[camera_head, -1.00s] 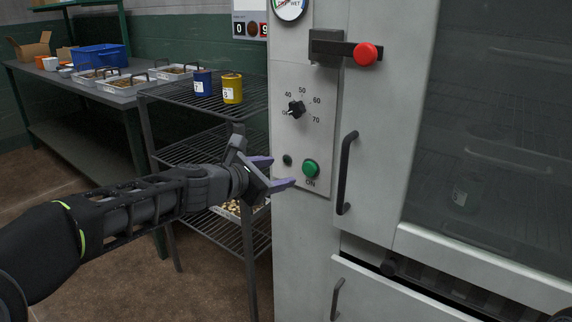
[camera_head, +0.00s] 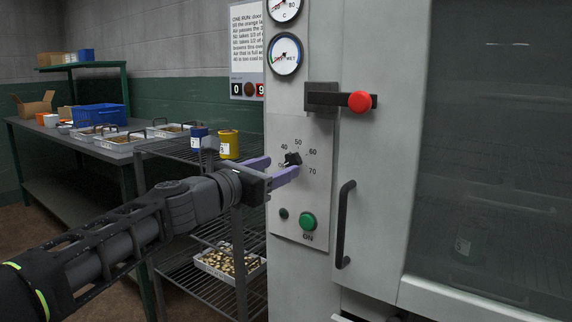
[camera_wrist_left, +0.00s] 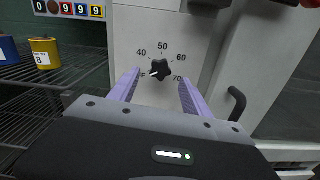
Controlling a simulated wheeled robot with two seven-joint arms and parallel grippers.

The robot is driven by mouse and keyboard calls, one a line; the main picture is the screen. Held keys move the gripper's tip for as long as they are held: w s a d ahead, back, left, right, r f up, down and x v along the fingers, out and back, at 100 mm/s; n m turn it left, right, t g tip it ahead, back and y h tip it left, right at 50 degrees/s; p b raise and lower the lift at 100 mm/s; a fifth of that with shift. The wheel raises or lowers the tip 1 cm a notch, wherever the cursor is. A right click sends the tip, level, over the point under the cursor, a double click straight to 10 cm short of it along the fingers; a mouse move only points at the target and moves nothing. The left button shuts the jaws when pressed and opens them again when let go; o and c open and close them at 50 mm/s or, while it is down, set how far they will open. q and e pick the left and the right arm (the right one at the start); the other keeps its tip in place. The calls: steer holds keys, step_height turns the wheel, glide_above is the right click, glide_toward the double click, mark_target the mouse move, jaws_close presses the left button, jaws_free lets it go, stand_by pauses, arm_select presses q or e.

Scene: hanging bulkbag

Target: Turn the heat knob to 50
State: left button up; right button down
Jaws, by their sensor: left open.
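The black heat knob (camera_head: 292,159) is on the pale front panel of the machine, with 40, 50, 60 and 70 printed around it. In the left wrist view the knob (camera_wrist_left: 160,70) has a white pointer mark aimed to the lower left, below 40. My left gripper (camera_head: 279,170) is open, with its purple fingers reaching toward the panel at the knob. In the wrist view its fingers (camera_wrist_left: 157,84) stand on either side below the knob, with a gap to each side. I cannot tell how far the tips are from the panel. My right gripper is not in view.
A green ON button (camera_head: 308,221) and a small black button sit below the knob. A red-ended latch (camera_head: 360,101) juts out above right, and a black door handle (camera_head: 345,224) stands to the right. A wire rack (camera_head: 205,290) with blue and yellow tins is at the left.

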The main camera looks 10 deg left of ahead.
mark_target(290, 163)
arm_select(q)
steer(key=x, duration=0.4)
jaws_close()
stand_by(0.6)
